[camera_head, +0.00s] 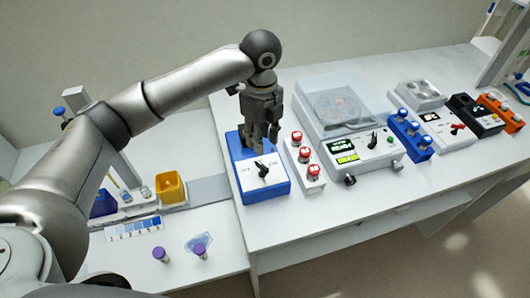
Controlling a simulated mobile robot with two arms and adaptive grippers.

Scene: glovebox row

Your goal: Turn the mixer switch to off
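A blue box with a pale sloping front panel (272,186) stands near the left end of the long white bench; it looks like the mixer. A black pointer switch (262,169) sits on its panel, with small dark lettering on both sides that is too small to read surely. My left gripper (262,146) points down over the box, just behind and above the switch. Its fingers hide part of the box's top. I cannot tell whether they touch anything or how far apart they are. My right gripper is not in view.
Just right of the box is a white rack (307,178) of red-capped vials, then a white instrument (358,150) with a clear lid. Blue-capped vials (408,132) and more devices stand farther right. A yellow bin (170,188) and purple-capped tubes (160,254) are at left.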

